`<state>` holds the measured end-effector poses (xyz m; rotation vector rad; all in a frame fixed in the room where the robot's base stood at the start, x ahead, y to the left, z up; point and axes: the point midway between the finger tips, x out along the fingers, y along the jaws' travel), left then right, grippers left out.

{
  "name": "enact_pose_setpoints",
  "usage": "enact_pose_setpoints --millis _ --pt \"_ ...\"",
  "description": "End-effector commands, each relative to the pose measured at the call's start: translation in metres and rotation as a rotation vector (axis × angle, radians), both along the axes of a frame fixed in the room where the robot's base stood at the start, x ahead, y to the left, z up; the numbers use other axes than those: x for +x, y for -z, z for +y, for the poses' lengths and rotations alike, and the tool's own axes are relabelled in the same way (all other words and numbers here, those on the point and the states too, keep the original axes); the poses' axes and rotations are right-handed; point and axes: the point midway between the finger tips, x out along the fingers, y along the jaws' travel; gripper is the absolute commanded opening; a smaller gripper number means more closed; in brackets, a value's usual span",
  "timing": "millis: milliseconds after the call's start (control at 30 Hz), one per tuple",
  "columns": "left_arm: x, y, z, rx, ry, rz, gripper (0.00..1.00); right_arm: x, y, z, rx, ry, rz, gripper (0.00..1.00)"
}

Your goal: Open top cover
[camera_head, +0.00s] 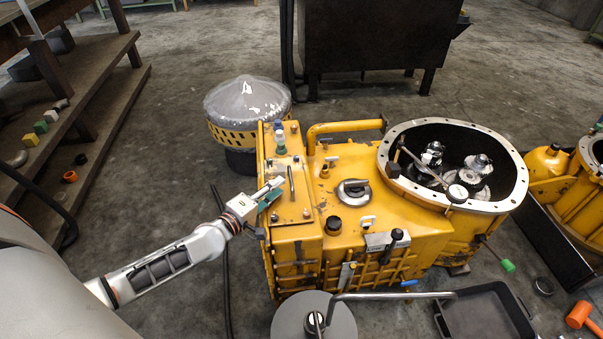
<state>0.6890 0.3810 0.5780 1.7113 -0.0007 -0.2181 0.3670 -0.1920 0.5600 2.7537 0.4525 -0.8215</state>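The yellow transmission housing (350,215) stands on the floor in the middle of the head view. Its top cover (298,208) is the flat yellow plate at the left end, lying closed, with a thin upright bar handle (291,182) on it. My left gripper (268,193) reaches in from the lower left to the cover's left edge, just left of the handle. Its fingers are small and overlap the cover, so I cannot tell whether they touch it or how wide they are apart. My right gripper is out of view.
A round opening with gears (478,168) is at the housing's right. A grey disc with a bent metal bar (390,296) is in front. A black tray (487,314) and orange mallet (579,314) lie lower right. A plastic-covered yellow drum (245,105) stands behind; steps (85,100) are left.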

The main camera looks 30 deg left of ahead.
Motion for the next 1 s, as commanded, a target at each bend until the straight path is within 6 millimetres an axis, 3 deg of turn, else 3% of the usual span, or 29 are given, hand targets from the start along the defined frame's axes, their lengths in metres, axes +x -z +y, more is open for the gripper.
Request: enact_pose_setpoints --millis 500,967,1000 --pt "0.063 0.008 -0.009 0.002 0.001 -0.001 0.25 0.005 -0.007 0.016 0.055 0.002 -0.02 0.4" --pt "0.074 0.006 -0.011 0.002 0.003 -0.005 0.25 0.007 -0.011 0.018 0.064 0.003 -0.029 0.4" --pt "0.074 0.006 -0.011 0.002 0.003 -0.005 0.14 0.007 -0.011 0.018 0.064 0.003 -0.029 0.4"
